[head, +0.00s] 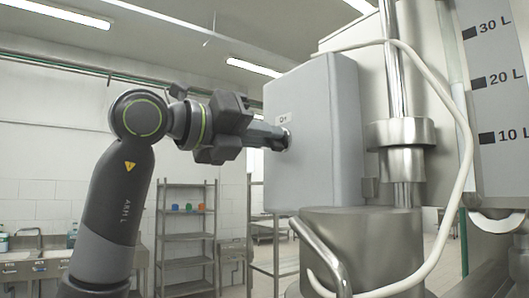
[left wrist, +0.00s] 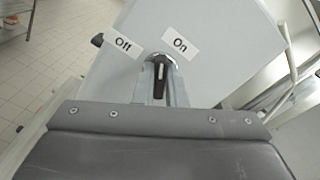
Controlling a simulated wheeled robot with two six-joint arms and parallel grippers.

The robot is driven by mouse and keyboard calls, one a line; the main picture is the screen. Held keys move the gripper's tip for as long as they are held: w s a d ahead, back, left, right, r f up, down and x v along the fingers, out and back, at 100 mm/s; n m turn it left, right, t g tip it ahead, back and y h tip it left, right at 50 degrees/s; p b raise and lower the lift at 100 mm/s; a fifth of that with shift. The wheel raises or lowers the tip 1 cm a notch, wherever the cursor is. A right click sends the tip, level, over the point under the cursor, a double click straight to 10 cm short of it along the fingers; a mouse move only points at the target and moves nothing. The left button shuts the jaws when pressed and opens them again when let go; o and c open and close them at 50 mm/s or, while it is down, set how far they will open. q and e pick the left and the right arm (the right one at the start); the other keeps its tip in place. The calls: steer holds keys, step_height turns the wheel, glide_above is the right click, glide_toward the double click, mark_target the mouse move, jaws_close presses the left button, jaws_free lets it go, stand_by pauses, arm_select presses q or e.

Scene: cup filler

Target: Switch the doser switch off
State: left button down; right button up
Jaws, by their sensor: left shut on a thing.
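The doser switch (left wrist: 160,76) is a black knob with a white line on the grey box (head: 318,130). In the left wrist view it stands between my left gripper's two fingers. An "Off" label (left wrist: 124,46) is up and left of it, and an "On" label (left wrist: 180,44) is up and right. The white line runs nearly upright in that view; I cannot tell which label it points to. My left gripper (head: 284,138) reaches the box side and is shut on the switch. In the head view the fingers hide the knob. My right gripper is not in view.
A steel cylinder (head: 365,252) stands below the box, with a white hose (head: 462,160) looping beside it. A tank scale (head: 490,80) marked in litres is at the right. A shelf rack (head: 187,240) and a sink (head: 18,255) stand far back. The floor between looks clear.

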arm_select(q)
steer(key=n+b, duration=0.3)
steer(key=n, duration=0.2)
steer(key=n+b, duration=0.4)
steer(key=n, duration=0.2)
steer(key=shift+w+a+f+b, duration=0.1)
steer(key=shift+f+b, duration=0.1)
steer(key=shift+b, duration=0.1)
steer(key=shift+n, duration=0.3)
steer(key=c, duration=1.5)
jaws_free()
